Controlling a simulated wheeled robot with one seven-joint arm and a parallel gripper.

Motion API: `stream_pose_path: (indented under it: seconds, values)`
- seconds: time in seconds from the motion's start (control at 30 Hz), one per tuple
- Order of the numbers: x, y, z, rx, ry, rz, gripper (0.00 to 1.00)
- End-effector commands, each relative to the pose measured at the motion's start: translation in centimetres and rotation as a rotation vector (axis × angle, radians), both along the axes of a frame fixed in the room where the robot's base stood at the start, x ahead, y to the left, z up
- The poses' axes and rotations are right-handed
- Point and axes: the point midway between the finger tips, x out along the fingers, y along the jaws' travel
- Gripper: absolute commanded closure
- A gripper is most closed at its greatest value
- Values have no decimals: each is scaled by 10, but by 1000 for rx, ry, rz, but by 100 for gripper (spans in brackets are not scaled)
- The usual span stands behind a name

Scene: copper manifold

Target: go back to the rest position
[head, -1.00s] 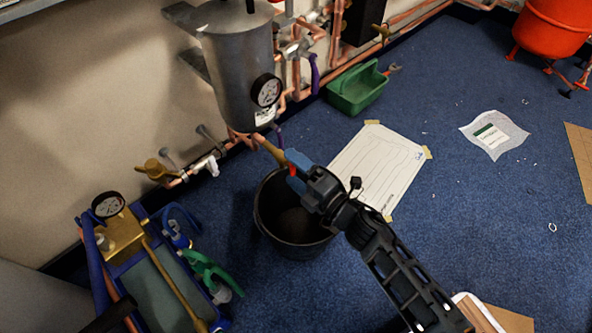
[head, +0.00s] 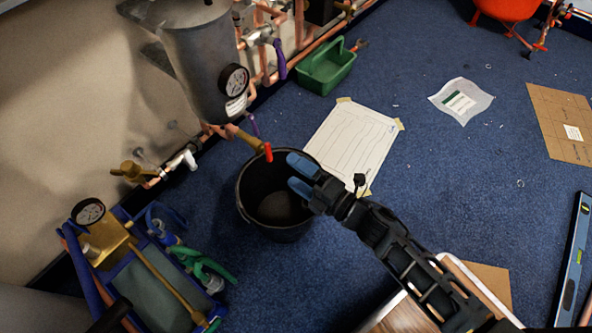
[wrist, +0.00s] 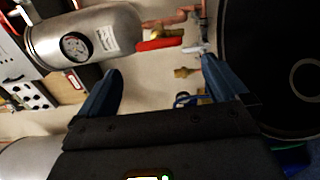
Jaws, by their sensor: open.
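My gripper (head: 301,174) is open and empty, its two blue fingers pointing left over the right rim of the black bucket (head: 246,212) in the head view. In the wrist view my gripper (wrist: 158,85) has its fingers spread with nothing between them. A brass drain fitting (head: 247,138) with a red handle (head: 268,152) sits under the grey tank (head: 190,65), to the left of the fingers and apart from them. The red handle also shows in the wrist view (wrist: 160,44), beyond the fingers.
The bucket stands on blue carpet below the drain. A blue test pump (head: 125,250) with a gauge is at lower left. A paper sheet (head: 350,145), a green caddy (head: 325,70), a cardboard piece (head: 562,120) and a spirit level (head: 574,260) lie around.

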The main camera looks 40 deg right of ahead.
Motion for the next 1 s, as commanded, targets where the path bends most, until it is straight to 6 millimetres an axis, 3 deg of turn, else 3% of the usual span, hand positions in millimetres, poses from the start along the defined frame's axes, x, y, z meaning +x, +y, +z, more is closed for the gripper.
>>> stream_pose_path:
  seconds: [0.3, 0.43, 0.67, 1.0]
  values:
    - [-1, 0, 0, 3, 1, -1, 0]
    - [-19, -2, 3, 53, 19, -14, 0]
    - [-101, -6, 30, 342, 109, -91, 0]
    - [-217, 1, 103, 904, 266, -235, 0]
